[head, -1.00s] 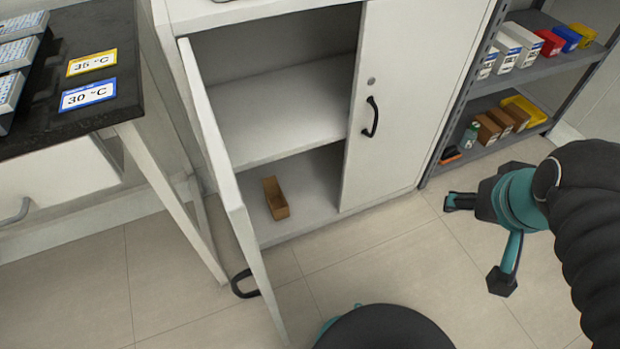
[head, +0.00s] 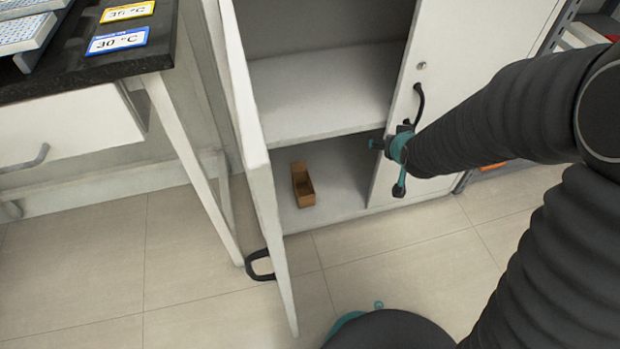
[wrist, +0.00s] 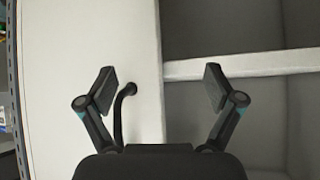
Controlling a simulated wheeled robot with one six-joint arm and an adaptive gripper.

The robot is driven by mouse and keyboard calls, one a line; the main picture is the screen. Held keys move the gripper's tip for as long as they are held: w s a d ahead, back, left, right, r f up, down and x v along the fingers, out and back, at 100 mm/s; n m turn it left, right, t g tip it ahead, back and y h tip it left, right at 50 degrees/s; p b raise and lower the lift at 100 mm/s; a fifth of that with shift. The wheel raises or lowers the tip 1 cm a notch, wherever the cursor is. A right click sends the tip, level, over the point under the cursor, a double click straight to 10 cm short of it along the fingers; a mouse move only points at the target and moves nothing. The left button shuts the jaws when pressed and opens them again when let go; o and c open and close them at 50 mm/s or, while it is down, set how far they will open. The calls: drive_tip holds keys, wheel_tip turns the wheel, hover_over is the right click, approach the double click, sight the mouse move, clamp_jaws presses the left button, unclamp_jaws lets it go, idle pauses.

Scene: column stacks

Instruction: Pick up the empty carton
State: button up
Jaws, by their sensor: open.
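The empty carton (head: 303,186) is a small brown open box. It sits on the bottom of the white cabinet (head: 335,185), near the open left door, in the head view. My gripper (head: 387,168) is open and empty in front of the cabinet, to the right of the carton and higher up, near the edge of the shut right door. In the wrist view my gripper (wrist: 158,88) has its fingers wide apart, facing the door edge and the shelf. The carton does not show in the wrist view.
The open left door (head: 262,190) juts toward me, left of the carton. The middle shelf (head: 325,95) lies above the carton. The shut right door (head: 440,110) has a black handle (head: 419,103). A black-topped bench (head: 120,70) stands at the left. The floor in front is clear.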

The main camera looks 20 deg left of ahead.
drive_tip(key=s+a+f+n+y+b, duration=0.1)
drive_tip(key=s+a+f+y, duration=0.1)
drive_tip(key=a+f, duration=0.55)
drive_tip(key=s+a+f+n+t+y+b, duration=0.1)
drive_tip(key=s+a+f+b, duration=0.2)
drive_tip(key=f, duration=0.8)
drive_tip(key=s+a+f+n+y, duration=0.2)
drive_tip(key=a+f, duration=0.4)
drive_tip(key=f, duration=0.4)
approach(300, 177)
drive_tip(key=b+x, duration=0.1)
drive_tip(key=x, duration=0.2)
drive_tip(key=shift+s+b, duration=0.1)
drive_tip(key=shift+b, duration=0.25)
drive_tip(key=shift+w+a+f, duration=0.15)
drive_tip(key=shift+w+a, duration=0.35)
drive_tip(key=c, duration=1.1)
drive_tip(key=shift+f, duration=0.1)
